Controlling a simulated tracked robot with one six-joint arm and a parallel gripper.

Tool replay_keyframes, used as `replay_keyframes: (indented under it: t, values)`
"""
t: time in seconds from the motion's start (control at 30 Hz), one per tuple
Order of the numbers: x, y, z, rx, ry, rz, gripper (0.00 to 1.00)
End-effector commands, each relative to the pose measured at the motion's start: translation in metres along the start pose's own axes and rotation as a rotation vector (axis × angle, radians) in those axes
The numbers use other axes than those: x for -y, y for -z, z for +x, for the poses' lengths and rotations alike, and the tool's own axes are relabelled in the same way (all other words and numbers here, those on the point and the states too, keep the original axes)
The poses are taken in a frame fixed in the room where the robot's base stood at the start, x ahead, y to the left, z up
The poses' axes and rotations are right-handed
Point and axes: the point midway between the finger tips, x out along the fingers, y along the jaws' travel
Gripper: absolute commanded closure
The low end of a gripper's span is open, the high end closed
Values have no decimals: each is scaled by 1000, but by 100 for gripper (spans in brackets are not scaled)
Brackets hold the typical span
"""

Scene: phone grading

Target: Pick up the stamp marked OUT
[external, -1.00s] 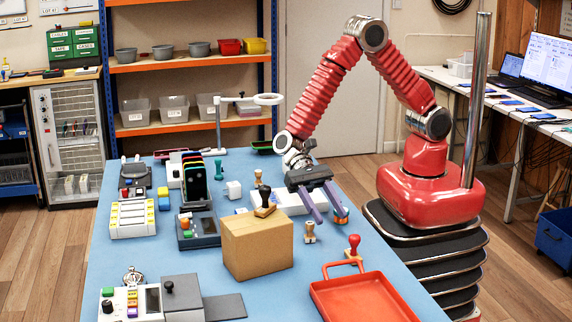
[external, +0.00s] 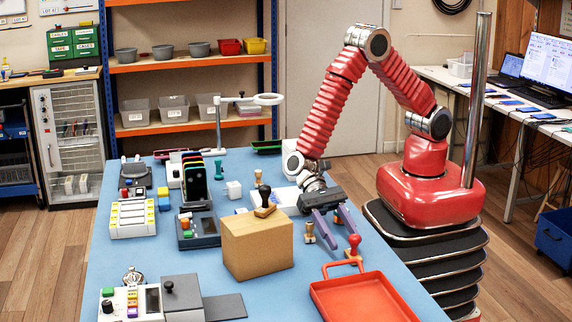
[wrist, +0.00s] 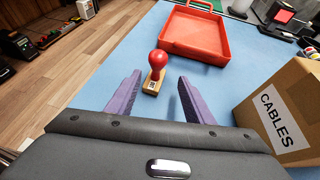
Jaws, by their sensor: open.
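A stamp with a round red knob and a wooden base (wrist: 153,84) stands upright on the blue table, and its knob shows in the external view (external: 354,240). The mark on its pale label is too small to read. My gripper (wrist: 160,76) is open and empty, its purple fingers pointing at this stamp. In the wrist view the stamp appears in the gap at the fingertips, touching neither visibly. In the external view a small wooden stamp (external: 310,236) stands left of my gripper. A black-handled stamp (external: 265,200) sits on the cardboard box, and another dark-topped stamp (external: 258,178) is behind it.
The cardboard box (external: 257,250), labelled CABLES in the wrist view (wrist: 286,115), stands close beside my gripper. A red tray (external: 360,300) lies just beyond the red-knobbed stamp. Grading devices and phones fill the table's left side.

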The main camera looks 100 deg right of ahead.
Motion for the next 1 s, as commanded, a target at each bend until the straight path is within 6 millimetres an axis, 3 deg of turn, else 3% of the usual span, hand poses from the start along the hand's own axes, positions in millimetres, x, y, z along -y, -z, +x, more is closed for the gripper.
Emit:
replay_keyframes:
  t: [0.17,0.5,1.0]
  values:
    - [-2,0,9,0,-2,0,53]
    - [-4,-1,49,-2,-1,0,53]
    - [-3,-1,52,-1,1,0,53]
